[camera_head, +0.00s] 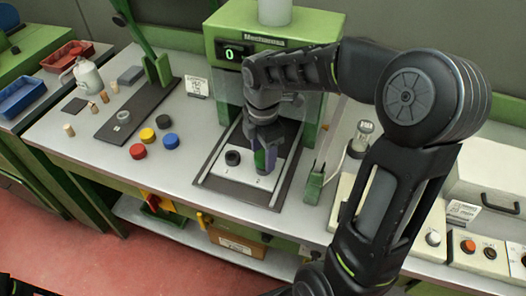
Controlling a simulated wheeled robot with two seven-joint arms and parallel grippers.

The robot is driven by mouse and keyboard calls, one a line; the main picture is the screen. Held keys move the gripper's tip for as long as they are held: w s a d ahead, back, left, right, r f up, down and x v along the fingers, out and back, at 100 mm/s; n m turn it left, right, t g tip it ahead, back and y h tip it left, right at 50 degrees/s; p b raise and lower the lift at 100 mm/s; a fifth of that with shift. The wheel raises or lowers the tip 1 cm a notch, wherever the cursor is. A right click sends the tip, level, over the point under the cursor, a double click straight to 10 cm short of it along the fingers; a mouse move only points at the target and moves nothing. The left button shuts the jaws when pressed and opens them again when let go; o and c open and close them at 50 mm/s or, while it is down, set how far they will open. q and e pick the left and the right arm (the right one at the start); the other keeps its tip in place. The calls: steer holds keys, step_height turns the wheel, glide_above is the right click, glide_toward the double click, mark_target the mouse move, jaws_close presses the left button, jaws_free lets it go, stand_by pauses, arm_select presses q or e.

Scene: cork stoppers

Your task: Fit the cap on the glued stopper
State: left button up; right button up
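My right gripper (265,155) points down over the white plate (240,176) of the green press. Green and purplish parts show at its fingertips; I cannot tell whether they are the fingers or something held. A black round piece (232,158) sits on the plate just left of the gripper. Loose caps lie on the bench to the left: red (138,151), yellow (147,134), blue (171,141) and black (163,121). Several cork stoppers, one of them at the left edge (69,130), stand near a dark board. I cannot tell which stopper is glued. My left gripper is not in view.
The green press (235,28) with a display reading 0 stands behind the plate. A dark board (135,108) holds a grey ring (123,117). A button panel (480,248) is at right. Bench between caps and plate is clear.

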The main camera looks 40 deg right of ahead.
mark_target(263, 156)
steer(key=shift+o, duration=1)
step_height(263, 156, up, 8)
steer(key=shift+f, duration=0.1)
stand_by(0.6)
